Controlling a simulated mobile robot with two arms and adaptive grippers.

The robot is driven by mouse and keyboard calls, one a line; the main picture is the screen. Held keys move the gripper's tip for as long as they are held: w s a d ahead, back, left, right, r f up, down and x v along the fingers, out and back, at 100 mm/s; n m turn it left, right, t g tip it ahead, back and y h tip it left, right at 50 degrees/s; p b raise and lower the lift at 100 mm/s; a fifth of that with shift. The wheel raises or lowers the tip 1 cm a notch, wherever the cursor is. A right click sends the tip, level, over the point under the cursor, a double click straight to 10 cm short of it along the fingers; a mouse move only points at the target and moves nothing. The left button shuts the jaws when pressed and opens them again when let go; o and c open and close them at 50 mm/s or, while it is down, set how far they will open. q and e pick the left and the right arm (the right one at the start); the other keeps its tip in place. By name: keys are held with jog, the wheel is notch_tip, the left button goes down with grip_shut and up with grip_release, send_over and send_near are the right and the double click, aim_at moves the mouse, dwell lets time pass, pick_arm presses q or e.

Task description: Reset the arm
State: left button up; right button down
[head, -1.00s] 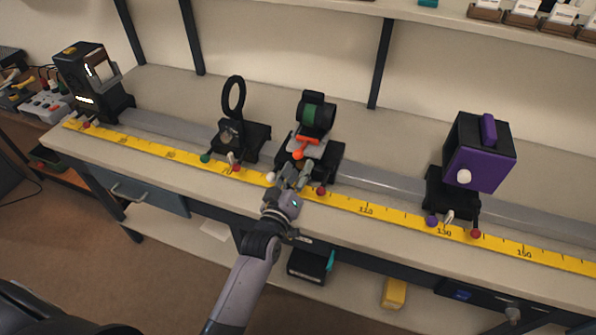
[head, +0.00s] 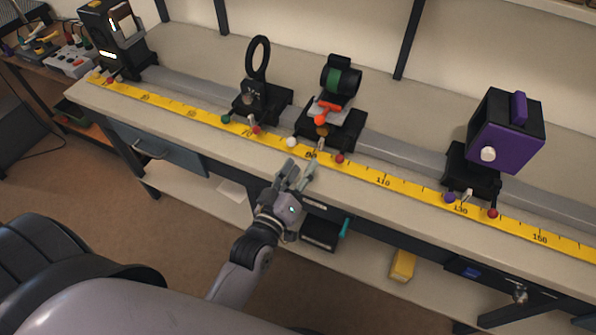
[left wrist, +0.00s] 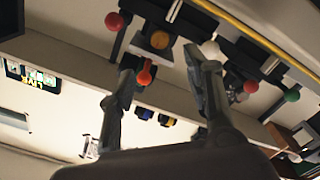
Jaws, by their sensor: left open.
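My left gripper (head: 297,176) is open and empty in front of the bench's front edge, below the yellow ruler. It stands clear of the nearest stage, a black carriage with a green-banded black cylinder (head: 341,80) and an orange-red knob (head: 320,118). In the left wrist view the two fingers (left wrist: 160,85) are spread with nothing held between them. A red ball knob (left wrist: 146,74) shows near the left finger and a white ball (left wrist: 210,50) behind the right one. My right gripper is not in view.
The yellow ruler (head: 400,186) runs along the bench front. A black ring holder (head: 258,62), a purple box (head: 505,135) and a black lamp unit (head: 118,40) stand on the rail. A yellow block (head: 403,265) lies on the lower shelf. Open floor lies at left.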

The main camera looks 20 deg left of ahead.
pick_arm(q)
jog(key=shift+s, duration=0.6)
